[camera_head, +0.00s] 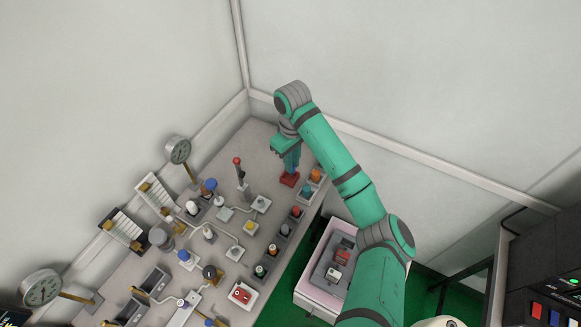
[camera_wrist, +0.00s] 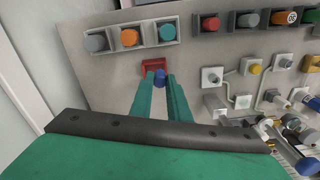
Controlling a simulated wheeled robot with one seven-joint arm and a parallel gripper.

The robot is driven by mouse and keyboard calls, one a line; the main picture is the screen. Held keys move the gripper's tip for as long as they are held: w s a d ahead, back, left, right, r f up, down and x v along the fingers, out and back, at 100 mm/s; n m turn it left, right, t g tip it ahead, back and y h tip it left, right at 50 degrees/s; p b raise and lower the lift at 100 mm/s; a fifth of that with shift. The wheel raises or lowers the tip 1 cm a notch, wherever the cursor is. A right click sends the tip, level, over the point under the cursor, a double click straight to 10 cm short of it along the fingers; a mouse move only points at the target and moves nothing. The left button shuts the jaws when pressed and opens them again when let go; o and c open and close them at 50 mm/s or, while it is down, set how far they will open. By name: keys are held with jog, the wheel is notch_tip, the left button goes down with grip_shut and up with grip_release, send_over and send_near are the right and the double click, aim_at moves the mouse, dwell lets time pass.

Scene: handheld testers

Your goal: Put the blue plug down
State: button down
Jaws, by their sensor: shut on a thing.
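My gripper (camera_head: 292,164) points down over the far end of the grey panel. In the wrist view its two teal fingers (camera_wrist: 160,82) are closed on the blue plug (camera_wrist: 160,77), whose round blue end shows between the fingertips. A small red holder (camera_wrist: 151,66) lies right by the plug in the wrist view. The red holder also shows just below the fingertips in the head view (camera_head: 289,180). I cannot tell whether the plug touches the holder. In the head view the plug is mostly hidden by the fingers.
A grey rack (camera_wrist: 131,49) with grey, orange and teal plugs stands beside the red holder. Knobs, valves and gauges crowd the rest of the panel (camera_head: 225,165). A pale bin (camera_head: 318,297) stands beside the panel.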

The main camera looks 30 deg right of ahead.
jog(key=shift+w+d+f, duration=0.1)
jog(key=shift+w+f, duration=0.9)
jog(key=shift+f, duration=0.2)
notch_tip(320, 180, down, 3)
jog(key=shift+w+r, duration=0.1)
jog(key=shift+w, duration=0.15)
jog(key=shift+a, duration=0.25)
jog(key=shift+f, duration=0.2)
jog(key=c, duration=1.7)
grip_release()
jog(key=shift+s+d, duration=0.3)
jog(key=shift+d, duration=0.15)
jog(key=shift+a, duration=0.1)
